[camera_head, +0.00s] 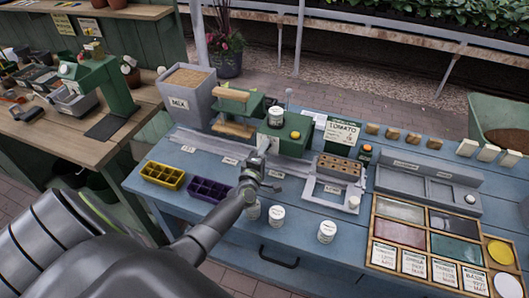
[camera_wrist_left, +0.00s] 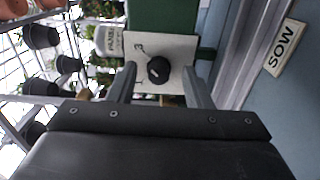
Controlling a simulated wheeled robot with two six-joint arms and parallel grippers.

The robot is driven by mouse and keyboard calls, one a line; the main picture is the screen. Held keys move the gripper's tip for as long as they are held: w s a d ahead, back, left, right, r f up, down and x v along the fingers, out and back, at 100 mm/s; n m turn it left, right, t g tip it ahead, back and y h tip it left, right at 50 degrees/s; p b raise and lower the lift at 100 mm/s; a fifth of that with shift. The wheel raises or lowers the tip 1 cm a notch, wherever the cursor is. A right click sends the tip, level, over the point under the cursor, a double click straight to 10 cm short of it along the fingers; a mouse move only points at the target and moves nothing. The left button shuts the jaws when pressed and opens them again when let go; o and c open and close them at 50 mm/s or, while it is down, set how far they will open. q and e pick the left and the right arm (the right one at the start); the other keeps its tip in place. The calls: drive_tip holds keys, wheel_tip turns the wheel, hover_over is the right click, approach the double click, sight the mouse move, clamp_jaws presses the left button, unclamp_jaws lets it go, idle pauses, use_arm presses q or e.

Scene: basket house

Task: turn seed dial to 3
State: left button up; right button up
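The seed dial (camera_wrist_left: 158,70) is a black round knob with a small pale mark, on a white plate (camera_wrist_left: 172,46) on the green seeder's face. A figure 3 shows on the plate near the knob; other marks are too small to read surely. My left gripper (camera_wrist_left: 158,88) is open, its two fingers apart on either side of the knob in the left wrist view, with gaps showing. Whether the tips reach the knob's depth I cannot tell. In the head view, my left gripper (camera_head: 257,165) is in front of the green seeder (camera_head: 284,141) and largely hides the dial. My right gripper is not in view.
A SOW label (camera_wrist_left: 284,48) lies beside a grey rail. On the blue table are yellow (camera_head: 163,175) and purple (camera_head: 209,189) trays, several white pots (camera_head: 327,231), a brown seed tray (camera_head: 340,167) and a grey MIX bin (camera_head: 187,98). A TOMATO packet (camera_head: 342,131) stands right of the seeder.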

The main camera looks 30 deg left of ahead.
use_arm(q)
drive_tip(key=b+v, duration=0.1)
drive_tip(key=v, duration=1.5)
drive_tip(key=shift+s+d, duration=0.2)
drive_tip(key=shift+s, duration=0.1)
drive_tip(key=shift+s+d, duration=0.1)
drive_tip(key=shift+s, duration=0.25)
drive_tip(key=shift+r, duration=0.1)
